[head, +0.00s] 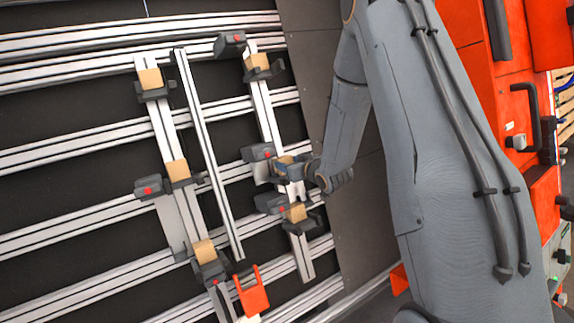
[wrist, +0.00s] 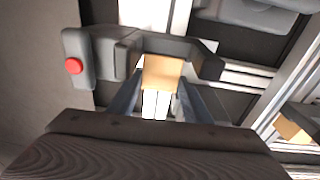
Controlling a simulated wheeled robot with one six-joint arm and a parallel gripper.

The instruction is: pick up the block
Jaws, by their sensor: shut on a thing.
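A tan wooden block (wrist: 163,72) sits in a dark grey holder (wrist: 208,66) on a pale rail in the wrist view. My gripper (wrist: 159,92) has one finger on each side of the block's near part and is shut on it. The block looks still seated in the holder. In the head view my gripper (head: 291,171) reaches in from the right to the middle of the right-hand short rail, and only a bit of the block (head: 284,160) shows beside it. The fingertips are too small there to make out.
Similar tan blocks sit in other holders, one above (head: 256,62), one just below (head: 296,212) and several on the left rail (head: 176,170). Grey units with red buttons (wrist: 73,66) jut out beside the holders. An orange bracket (head: 252,292) stands at the bottom.

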